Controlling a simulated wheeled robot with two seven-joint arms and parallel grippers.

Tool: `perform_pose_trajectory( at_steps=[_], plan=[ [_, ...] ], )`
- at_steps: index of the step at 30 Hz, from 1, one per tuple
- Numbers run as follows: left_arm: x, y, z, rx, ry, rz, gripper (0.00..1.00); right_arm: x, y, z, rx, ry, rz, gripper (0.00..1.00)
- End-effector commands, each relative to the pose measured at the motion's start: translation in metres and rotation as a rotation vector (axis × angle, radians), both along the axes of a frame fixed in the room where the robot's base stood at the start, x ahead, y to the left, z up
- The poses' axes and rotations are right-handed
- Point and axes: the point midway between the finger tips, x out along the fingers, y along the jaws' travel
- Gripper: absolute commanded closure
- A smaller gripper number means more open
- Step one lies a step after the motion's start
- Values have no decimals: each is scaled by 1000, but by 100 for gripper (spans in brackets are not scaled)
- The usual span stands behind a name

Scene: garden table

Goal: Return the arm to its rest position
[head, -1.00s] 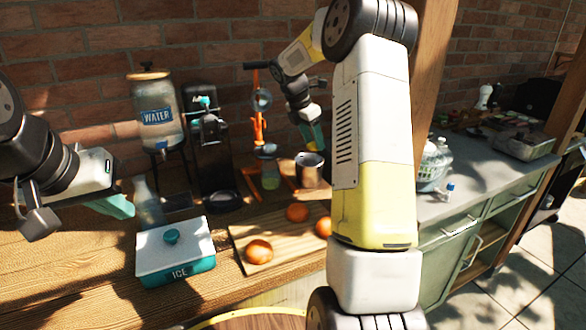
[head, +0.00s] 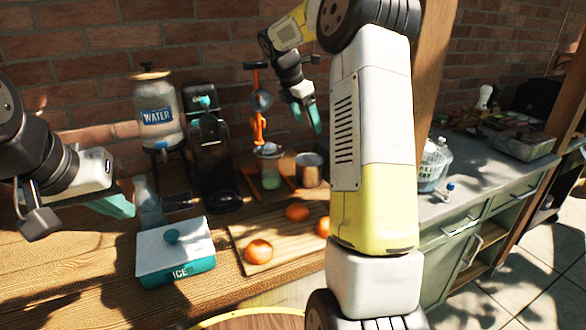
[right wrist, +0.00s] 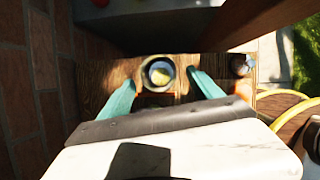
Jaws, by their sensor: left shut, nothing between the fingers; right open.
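My right gripper (head: 308,117) hangs in the air in front of the brick wall, above the metal cup (head: 309,169). Its teal fingers point down, stand apart and hold nothing. My left gripper (head: 122,206) is at the left, shut and empty, near the glass bottle (head: 148,203) and above the table.
The water dispenser (head: 157,113), a black machine (head: 215,150) and an orange press (head: 258,128) stand along the wall. An ice box (head: 176,252) and a cutting board (head: 283,257) with oranges (head: 259,251) are in front. A grey counter (head: 455,207) is at the right.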

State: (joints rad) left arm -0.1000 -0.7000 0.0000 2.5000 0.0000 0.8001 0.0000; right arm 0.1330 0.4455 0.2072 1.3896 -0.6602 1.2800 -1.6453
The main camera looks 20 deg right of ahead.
Motion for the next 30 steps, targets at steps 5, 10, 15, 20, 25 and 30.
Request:
perform_pose_trajectory(
  at_steps=[5, 10, 15, 20, 25, 30],
  plan=[
    [0, 0, 0, 0, 0, 0, 100, -1, 2, 6, 1, 1, 0, 26],
    [0, 0, 0, 0, 0, 0, 100, -3, 3, 7, 4, -5, -6, 26],
    [0, 0, 0, 0, 0, 0, 100, -30, 19, 27, 59, -91, -121, 26],
    [0, 0, 0, 0, 0, 0, 100, -89, 48, 52, 197, -244, -378, 26],
    [0, 0, 0, 0, 0, 0, 100, -159, 77, 62, 389, -382, -702, 26],
    [0, 0, 0, 0, 0, 0, 100, -228, 103, 58, 610, -471, -1052, 26]
  ],
)
